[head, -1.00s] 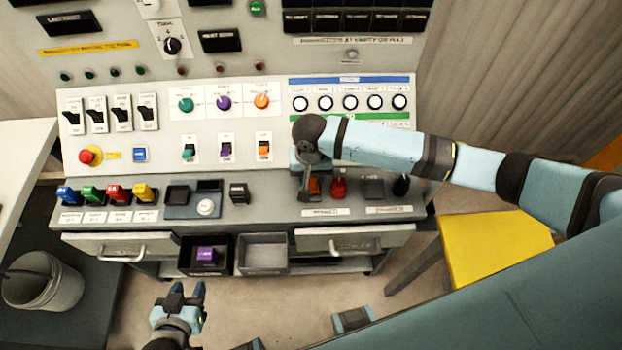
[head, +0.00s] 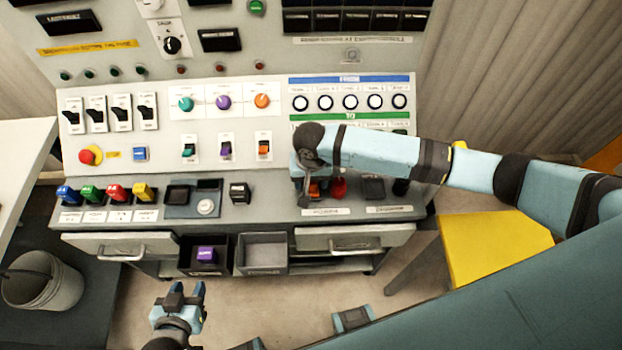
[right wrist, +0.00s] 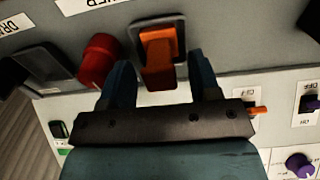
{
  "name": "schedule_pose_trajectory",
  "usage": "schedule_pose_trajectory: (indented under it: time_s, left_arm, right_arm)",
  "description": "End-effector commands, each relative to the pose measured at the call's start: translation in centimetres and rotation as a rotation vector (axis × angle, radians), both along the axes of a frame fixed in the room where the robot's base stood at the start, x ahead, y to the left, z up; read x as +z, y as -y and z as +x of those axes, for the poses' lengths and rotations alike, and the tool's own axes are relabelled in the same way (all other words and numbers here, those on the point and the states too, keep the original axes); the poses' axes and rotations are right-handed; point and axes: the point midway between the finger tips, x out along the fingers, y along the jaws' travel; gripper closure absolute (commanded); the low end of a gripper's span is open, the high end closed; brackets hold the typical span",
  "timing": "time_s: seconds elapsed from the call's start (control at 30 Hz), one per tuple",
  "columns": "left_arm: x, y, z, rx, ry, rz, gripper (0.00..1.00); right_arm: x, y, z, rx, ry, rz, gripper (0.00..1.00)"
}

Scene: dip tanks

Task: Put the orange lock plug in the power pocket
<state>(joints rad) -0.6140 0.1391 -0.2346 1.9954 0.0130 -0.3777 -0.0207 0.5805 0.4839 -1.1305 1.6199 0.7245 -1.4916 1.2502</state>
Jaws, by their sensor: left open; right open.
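The orange lock plug (right wrist: 158,55) stands in a dark-rimmed pocket (right wrist: 180,28) in the right wrist view. A partly cut-off label beside this pocket ends in what reads as "WER". The plug also shows in the head view (head: 316,189), partly behind my right gripper (head: 304,198). In the right wrist view my right gripper (right wrist: 162,82) is open, with one finger on each side of the plug. I cannot tell whether the fingers touch it. My left gripper (head: 186,290) is open and empty, low in front of the console.
A red knob (head: 338,187) is close beside the plug, with a dark pocket (head: 373,188) further right. Coloured plugs (head: 91,194) line the left of the ledge. Below are an open bin with a purple plug (head: 206,254) and an empty grey bin (head: 263,252).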

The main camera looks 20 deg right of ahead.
Motion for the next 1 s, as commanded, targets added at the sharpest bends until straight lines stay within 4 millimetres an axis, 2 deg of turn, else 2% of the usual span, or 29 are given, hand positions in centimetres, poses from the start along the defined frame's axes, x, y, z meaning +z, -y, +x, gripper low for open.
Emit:
schedule_pose_trajectory:
  time_s: [0.17, 0.4, 0.6, 0.83, 0.93, 1.0]
  left_arm:
    - [0.1, 0.0, 0.0, 0.0, 0.0, 0.0, 0.57]
    - [0.2, 0.0, 0.0, -0.001, 0.0, -0.001, 0.57]
    - [0.1, 0.0, -0.1, -0.001, -0.002, 0.0, 0.57]
    - [0.1, 0.0, -0.1, -0.001, -0.003, 0.0, 0.57]
    - [0.0, 0.0, -0.1, -0.001, -0.003, 0.0, 0.57]
    - [0.0, 0.0, -0.1, -0.001, -0.003, 0.0, 0.57]
  right_arm:
    - [2.5, 0.0, 0.1, 0.0, 0.002, 0.003, 0.43]
    - [7.8, 0.0, 0.1, 0.0, 0.004, 0.002, 0.43]
    - [10.9, -0.1, 0.1, 0.0, 0.002, 0.002, 0.43]
    - [12.0, -0.1, 0.0, 0.001, 0.001, 0.003, 0.43]
    - [11.3, -0.8, -0.4, 0.022, 0.011, 0.041, 0.43]
    - [10.1, -2.0, -1.1, 0.058, 0.034, 0.102, 0.43]
